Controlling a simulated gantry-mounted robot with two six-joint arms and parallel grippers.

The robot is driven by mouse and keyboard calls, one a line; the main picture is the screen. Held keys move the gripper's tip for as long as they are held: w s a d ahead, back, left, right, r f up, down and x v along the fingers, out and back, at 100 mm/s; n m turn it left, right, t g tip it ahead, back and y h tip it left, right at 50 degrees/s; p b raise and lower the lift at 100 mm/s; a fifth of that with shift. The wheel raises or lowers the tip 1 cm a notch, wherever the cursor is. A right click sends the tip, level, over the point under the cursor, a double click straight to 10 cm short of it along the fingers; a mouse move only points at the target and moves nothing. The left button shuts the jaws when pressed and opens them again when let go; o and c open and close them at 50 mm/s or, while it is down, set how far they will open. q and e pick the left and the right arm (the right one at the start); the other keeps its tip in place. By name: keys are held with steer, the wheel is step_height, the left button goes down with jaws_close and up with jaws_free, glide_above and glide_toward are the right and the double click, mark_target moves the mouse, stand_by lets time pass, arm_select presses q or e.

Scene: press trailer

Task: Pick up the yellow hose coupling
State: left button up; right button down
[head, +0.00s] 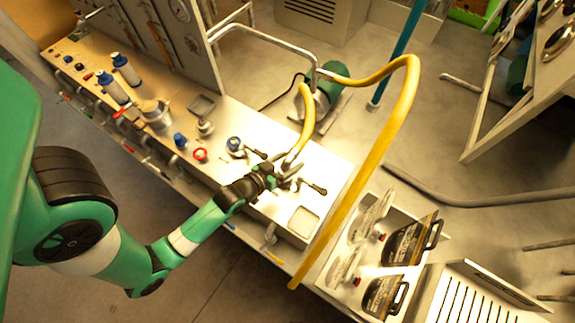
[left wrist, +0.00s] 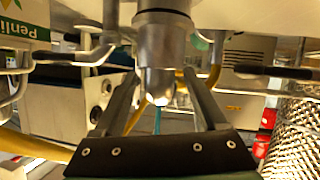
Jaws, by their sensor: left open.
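The yellow hose (head: 307,120) comes down to the bright metal bench top, and its silver coupling end (head: 288,164) sits there, partly hidden by my left gripper. My left gripper (head: 284,180) is right at this end, with dark-handled levers on either side. In the left wrist view, my left gripper (left wrist: 158,103) is open, its two fingers apart. A silver metal fitting (left wrist: 156,65) with a tapered tip stands between the fingers. I cannot tell whether the fingers touch it. My right gripper is not in view.
Blue-capped bottles (head: 126,69), a metal pot (head: 155,114), a red ring (head: 200,155) and a square tray (head: 302,221) are on the bench. The hose arcs high to the right. Dark-handled units (head: 405,241) stand at the lower right. Open floor lies at the lower left.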

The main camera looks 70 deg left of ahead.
arm_select(q)
steer(key=shift+x, duration=1.1)
jaws_close()
stand_by(0.5)
